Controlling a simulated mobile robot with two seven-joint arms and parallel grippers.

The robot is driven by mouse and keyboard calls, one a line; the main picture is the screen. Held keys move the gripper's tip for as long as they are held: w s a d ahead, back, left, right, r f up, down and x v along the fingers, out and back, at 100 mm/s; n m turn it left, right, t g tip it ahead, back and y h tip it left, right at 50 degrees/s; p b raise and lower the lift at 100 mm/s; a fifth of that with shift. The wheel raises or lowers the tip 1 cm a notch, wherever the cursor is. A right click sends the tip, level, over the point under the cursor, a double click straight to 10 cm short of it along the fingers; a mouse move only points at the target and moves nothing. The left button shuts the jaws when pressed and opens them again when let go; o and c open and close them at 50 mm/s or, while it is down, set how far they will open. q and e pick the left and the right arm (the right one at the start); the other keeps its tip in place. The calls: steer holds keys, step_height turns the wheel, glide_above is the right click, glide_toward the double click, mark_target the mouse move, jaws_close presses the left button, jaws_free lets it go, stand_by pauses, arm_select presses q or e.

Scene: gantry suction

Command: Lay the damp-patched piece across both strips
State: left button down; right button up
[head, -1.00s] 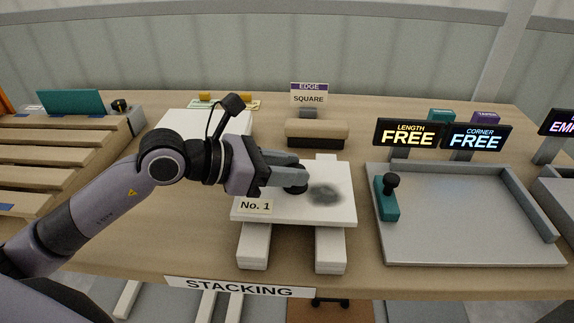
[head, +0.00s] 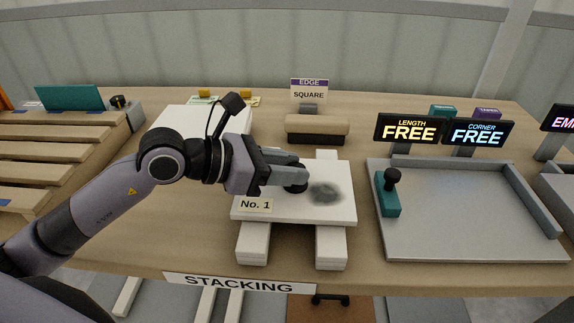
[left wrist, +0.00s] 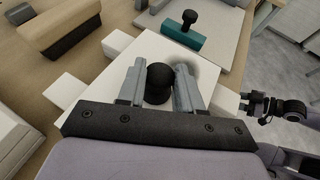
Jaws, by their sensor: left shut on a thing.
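The damp-patched piece (head: 292,208) is a flat white board with a dark grey patch (head: 326,192) and a "No. 1" label. It lies across two white strips, the left strip (head: 254,245) and the right strip (head: 331,248), whose near ends stick out from under it. My left gripper (head: 298,178) is over the board, shut on a round black knob. The knob also shows between the fingers in the left wrist view (left wrist: 158,84), against the board (left wrist: 112,72). Whether the knob is fixed to the board or part of a suction tool cannot be told.
A grey tray (head: 470,248) with a teal black-knobbed block (head: 388,196) stands at right, below two "FREE" signs. A tan-and-black block (head: 317,130) lies behind the board. A white slab (head: 180,122) and slatted pallet (head: 60,150) are at left.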

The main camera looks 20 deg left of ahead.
arm_select(q)
steer(key=shift+f, duration=0.2)
steer(key=c, duration=0.7)
jaws_free()
steer(key=shift+o, duration=0.2)
